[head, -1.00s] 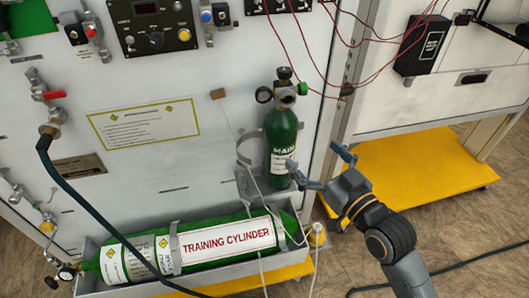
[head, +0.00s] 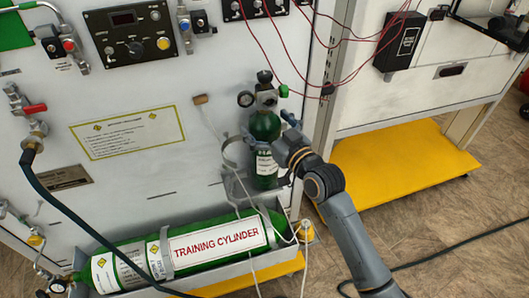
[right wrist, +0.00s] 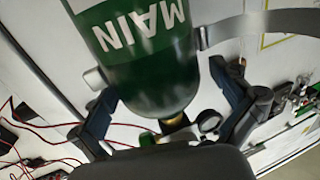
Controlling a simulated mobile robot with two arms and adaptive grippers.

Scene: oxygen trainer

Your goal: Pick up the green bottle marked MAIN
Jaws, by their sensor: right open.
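The green MAIN bottle (head: 265,128) stands upright in a bracket on the white panel, with a valve and a gauge on top. My right gripper (head: 287,148) is at its right side in the head view and hides part of its label. In the right wrist view, the bottle (right wrist: 150,60) appears upside down with its white MAIN lettering. The open fingers of my right gripper (right wrist: 163,80) are on either side of the bottle; I cannot tell whether either touches it. My left gripper is not in view.
A large green training cylinder (head: 200,247) lies in a grey tray below the bottle. A pale cord hangs past the bottle's left side. Red wires (head: 290,60) hang above. A yellow platform (head: 400,165) is at the right, and a dark hose (head: 75,215) at the left.

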